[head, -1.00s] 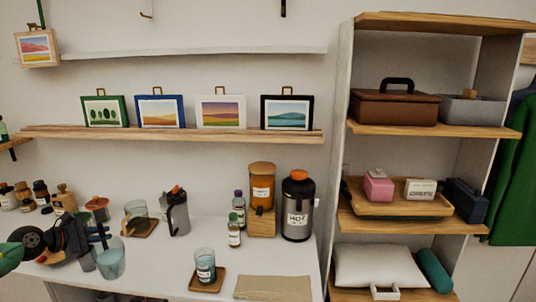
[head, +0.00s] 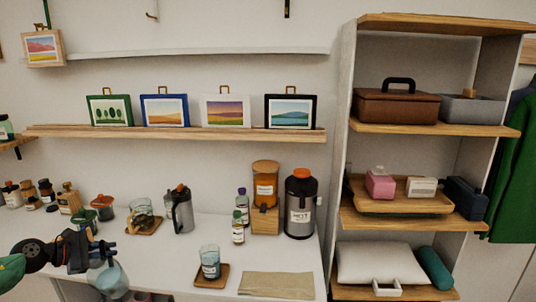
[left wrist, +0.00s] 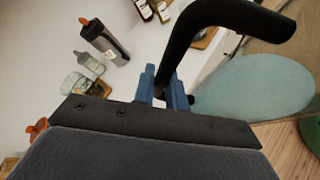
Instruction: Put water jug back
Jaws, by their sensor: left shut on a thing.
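The water jug (head: 108,281) is a pale blue, see-through vessel at the lower left of the head view, by the counter's front edge. My left gripper (head: 101,250) is above it and shut on its handle. In the left wrist view the blue fingertips (left wrist: 166,92) close around the black curved handle (left wrist: 235,18). The jug's pale teal body (left wrist: 255,86) is to their right. The jug's lower part is cut off or blurred in the head view. My right gripper is not in view.
The white counter (head: 165,262) has clear room at centre left. On it are a grey pitcher (head: 180,212), a glass on a coaster (head: 210,262), an olive mat (head: 277,286), a black dispenser (head: 299,205), bottles and jars. A shelf unit (head: 343,150) stands at right.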

